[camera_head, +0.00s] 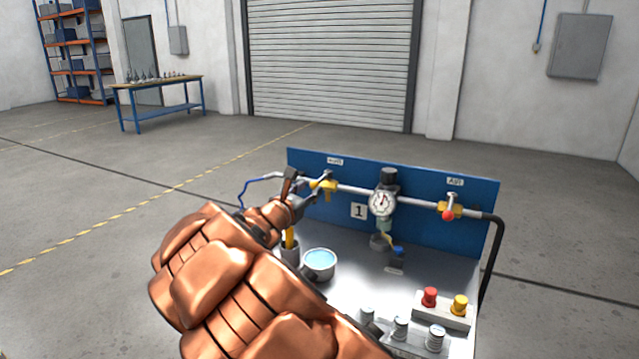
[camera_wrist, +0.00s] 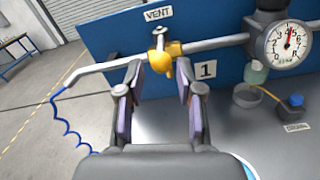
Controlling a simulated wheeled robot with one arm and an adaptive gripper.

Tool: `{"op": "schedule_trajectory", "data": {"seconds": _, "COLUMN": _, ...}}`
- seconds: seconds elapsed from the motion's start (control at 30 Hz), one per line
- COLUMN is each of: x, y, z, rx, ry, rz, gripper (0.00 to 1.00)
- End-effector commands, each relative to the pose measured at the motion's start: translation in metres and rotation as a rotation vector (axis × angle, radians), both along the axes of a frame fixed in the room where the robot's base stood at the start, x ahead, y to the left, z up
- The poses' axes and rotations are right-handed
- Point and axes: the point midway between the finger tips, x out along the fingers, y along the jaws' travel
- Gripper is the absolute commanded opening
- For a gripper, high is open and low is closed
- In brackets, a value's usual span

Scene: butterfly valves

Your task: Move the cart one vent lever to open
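The cart with the number 1 plate has a blue back panel (camera_head: 420,195). The vent valve (camera_wrist: 172,49) is yellow and sits on a grey pipe under the VENT label (camera_wrist: 158,13). Its yellow lever (camera_wrist: 160,62) appears short and points down toward my wrist camera. The valve also shows in the head view (camera_head: 325,185), partly behind my gripper. My gripper (camera_wrist: 159,70) is open, with one finger on each side of the lever and gaps visible. I cannot tell whether either finger touches it. In the head view my gripper (camera_head: 297,187) is at the panel's left end, partly hidden by my arm.
A pressure gauge (camera_head: 382,203) is mid-pipe. A second yellow valve with a red part (camera_head: 448,211) is at right. A blue coiled hose (camera_wrist: 68,125) hangs left of my gripper.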

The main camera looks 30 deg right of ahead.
Motion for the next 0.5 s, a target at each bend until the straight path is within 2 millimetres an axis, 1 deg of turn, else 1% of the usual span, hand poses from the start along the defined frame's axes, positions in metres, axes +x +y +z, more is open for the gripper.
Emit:
{"op": "schedule_trajectory", "data": {"seconds": 0.1, "x": 0.008, "y": -0.016, "z": 0.000, "rx": 0.003, "ry": 0.000, "rz": -0.004, "gripper": 0.36}}
{"op": "schedule_trajectory", "data": {"seconds": 0.3, "x": 0.022, "y": -0.040, "z": 0.001, "rx": 0.003, "ry": -0.002, "rz": -0.004, "gripper": 0.36}}
{"op": "schedule_trajectory", "data": {"seconds": 0.5, "x": 0.031, "y": -0.054, "z": 0.000, "rx": 0.003, "ry": -0.002, "rz": -0.004, "gripper": 0.36}}
